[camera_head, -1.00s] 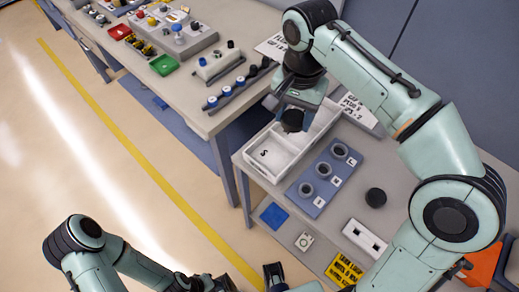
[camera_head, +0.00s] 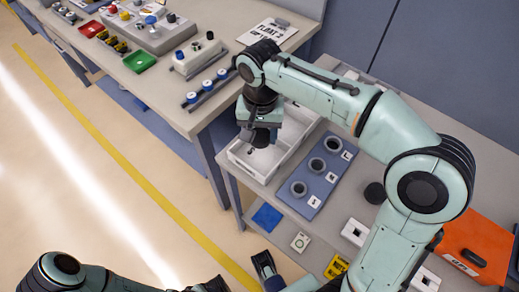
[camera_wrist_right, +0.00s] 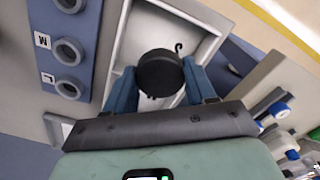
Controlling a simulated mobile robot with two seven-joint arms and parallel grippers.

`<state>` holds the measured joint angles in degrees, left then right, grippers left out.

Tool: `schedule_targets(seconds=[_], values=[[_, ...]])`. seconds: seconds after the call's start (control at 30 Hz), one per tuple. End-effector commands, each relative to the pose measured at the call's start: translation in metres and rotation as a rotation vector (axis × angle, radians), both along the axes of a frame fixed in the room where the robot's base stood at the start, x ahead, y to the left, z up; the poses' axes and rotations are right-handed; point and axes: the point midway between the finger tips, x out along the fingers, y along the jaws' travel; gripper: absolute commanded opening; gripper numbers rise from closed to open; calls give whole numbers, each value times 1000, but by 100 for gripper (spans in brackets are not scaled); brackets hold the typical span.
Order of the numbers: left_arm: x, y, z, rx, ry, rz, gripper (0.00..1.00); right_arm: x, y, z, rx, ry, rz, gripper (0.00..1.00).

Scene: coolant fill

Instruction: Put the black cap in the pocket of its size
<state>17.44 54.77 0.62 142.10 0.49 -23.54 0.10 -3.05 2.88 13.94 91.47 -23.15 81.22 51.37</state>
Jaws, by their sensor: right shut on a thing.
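The black cap (camera_head: 262,138) is between the fingers of my right gripper (camera_head: 258,142), which is shut on it. In the right wrist view the round cap (camera_wrist_right: 160,73) sits between the two blue fingers (camera_wrist_right: 160,86). It is over the white tray (camera_head: 262,174), toward its front-left compartment. A curved black mark shows on the tray floor beside the cap; the gripper hides part of the tray. I cannot tell whether the cap touches the floor. Part of my left gripper (camera_head: 264,264) shows at the bottom edge; its opening is unclear.
A blue block (camera_head: 318,184) with three grey rings marked S, M and L stands right of the tray. Another black round piece (camera_head: 375,193) lies on the grey table. An orange box (camera_head: 476,243) is at the right. A second workbench stands at the upper left.

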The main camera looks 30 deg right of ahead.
Motion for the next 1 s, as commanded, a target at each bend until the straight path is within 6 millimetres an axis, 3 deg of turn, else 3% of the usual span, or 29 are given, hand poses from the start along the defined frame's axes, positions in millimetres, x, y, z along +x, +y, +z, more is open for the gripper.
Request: schedule_targets(seconds=[0.03, 0.23, 0.5, 0.93, 0.97, 1.0], values=[[1, 0, -3, 0, -2, 0, 43, 0, 0, -10, 0, 1, 0, 22], [2, 0, -5, 1, -7, 1, 43, 0, 0, -27, -1, 1, -1, 22], [5, 0, -13, 2, -20, 3, 43, 0, 0, -63, 0, 1, -1, 22], [6, 0, -14, 2, -23, 4, 43, 0, 0, -69, 0, -1, -1, 22], [6, 0, -14, 2, -23, 4, 43, 0, 0, -68, 0, -1, -1, 65], [6, 0, -14, 2, -23, 4, 43, 0, 0, -68, 0, -1, -1, 78]])
